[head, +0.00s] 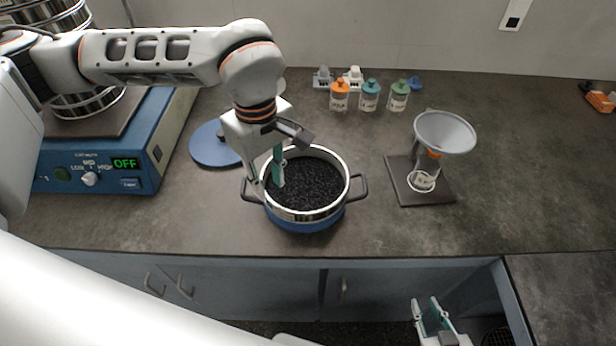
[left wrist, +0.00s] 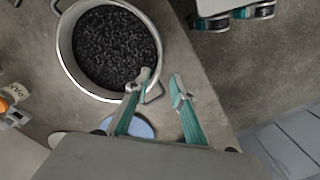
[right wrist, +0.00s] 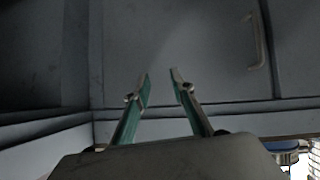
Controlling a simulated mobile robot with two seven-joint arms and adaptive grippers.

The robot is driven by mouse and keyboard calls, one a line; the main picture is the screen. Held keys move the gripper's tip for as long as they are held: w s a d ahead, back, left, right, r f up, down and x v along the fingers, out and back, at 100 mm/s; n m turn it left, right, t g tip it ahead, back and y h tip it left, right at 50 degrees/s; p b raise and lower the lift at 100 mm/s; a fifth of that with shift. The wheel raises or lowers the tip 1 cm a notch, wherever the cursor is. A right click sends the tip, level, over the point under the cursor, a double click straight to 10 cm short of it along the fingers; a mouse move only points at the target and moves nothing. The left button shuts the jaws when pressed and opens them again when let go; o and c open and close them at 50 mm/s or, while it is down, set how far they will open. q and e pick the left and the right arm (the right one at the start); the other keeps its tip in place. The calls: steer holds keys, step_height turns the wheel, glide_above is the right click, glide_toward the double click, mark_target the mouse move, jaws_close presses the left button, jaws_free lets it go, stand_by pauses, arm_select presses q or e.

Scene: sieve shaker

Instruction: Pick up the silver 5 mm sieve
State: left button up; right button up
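A round silver sieve (head: 337,163) full of black granules sits on a blue base on the counter, with a dark loop handle on each side. It also shows in the left wrist view (left wrist: 64,52). No size mark is legible. My left gripper (head: 266,174) points down at the sieve's left side. Its fingers are apart, and in the left wrist view the gripper (left wrist: 155,85) has one handle (left wrist: 155,93) showing between the fingertips. I cannot tell whether they touch it. My right gripper (head: 430,306) is open and empty, low in front of the cabinets, also in the right wrist view (right wrist: 162,82).
A blue shaker (head: 165,125) reading OFF stands at left with silver sieves stacked on it. A blue disc (head: 208,148) lies behind the sieve. A funnel (head: 445,132) on a stand is at right. Small capped bottles (head: 369,96) stand at the back. The right counter is clear.

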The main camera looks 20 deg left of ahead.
mark_target(272, 201)
arm_select(q)
steer(key=shift+a+f, duration=0.1)
steer(key=shift+f, duration=1.4)
steer(key=shift+w+f+p, duration=0.15)
steer(key=shift+f+p, duration=0.35)
steer(key=shift+f, duration=1.85)
jaws_close()
